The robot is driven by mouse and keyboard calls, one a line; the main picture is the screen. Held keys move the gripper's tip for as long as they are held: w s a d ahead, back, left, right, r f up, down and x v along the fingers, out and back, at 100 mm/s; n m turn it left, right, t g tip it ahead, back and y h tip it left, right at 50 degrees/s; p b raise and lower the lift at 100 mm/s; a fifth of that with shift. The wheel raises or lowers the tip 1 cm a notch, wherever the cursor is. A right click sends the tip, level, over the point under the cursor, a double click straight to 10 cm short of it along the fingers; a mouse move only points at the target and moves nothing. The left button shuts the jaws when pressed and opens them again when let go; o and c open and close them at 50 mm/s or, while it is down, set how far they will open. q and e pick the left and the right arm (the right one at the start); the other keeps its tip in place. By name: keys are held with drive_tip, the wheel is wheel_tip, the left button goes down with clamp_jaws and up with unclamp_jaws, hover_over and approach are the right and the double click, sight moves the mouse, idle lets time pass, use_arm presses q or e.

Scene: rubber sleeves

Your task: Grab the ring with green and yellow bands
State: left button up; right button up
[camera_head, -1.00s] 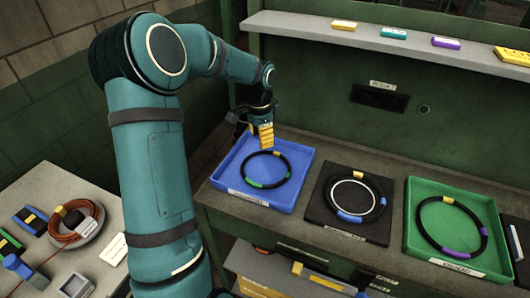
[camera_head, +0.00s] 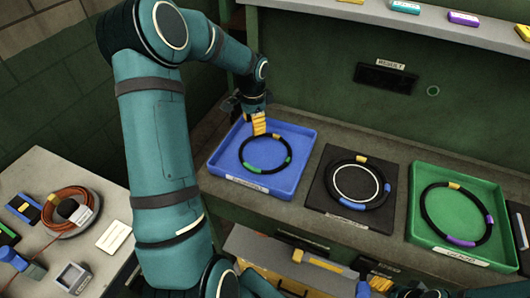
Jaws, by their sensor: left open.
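A black ring (camera_head: 244,150) with a green band (camera_head: 254,168) lies flat in the blue tray (camera_head: 225,176); its other bands are small and hard to tell apart. My left gripper (camera_head: 259,124) has yellow fingers and points down at the ring's far left part. It is open and holds nothing visible; whether it touches the ring is unclear. A second black ring (camera_head: 379,170) with yellow and blue bands lies on the black mat. A third black ring (camera_head: 429,219) with yellow and purple bands lies in the green tray. What looks like my right gripper is partly cut off at the bottom edge (camera_head: 380,283).
The black mat (camera_head: 316,197) and green tray (camera_head: 418,235) stand right of the blue tray on the bench. A shelf (camera_head: 330,10) with coloured blocks is above. A side table (camera_head: 45,170) at left holds an orange cable coil (camera_head: 68,213) and small devices.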

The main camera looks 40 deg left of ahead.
use_arm(q)
drive_tip(key=f, duration=0.4)
drive_tip(key=shift+w+a+f, duration=0.15)
drive_tip(key=shift+w+f, duration=0.25)
drive_tip(key=shift+f, duration=0.25)
drive_tip(key=shift+o, duration=0.3)
clamp_jaws()
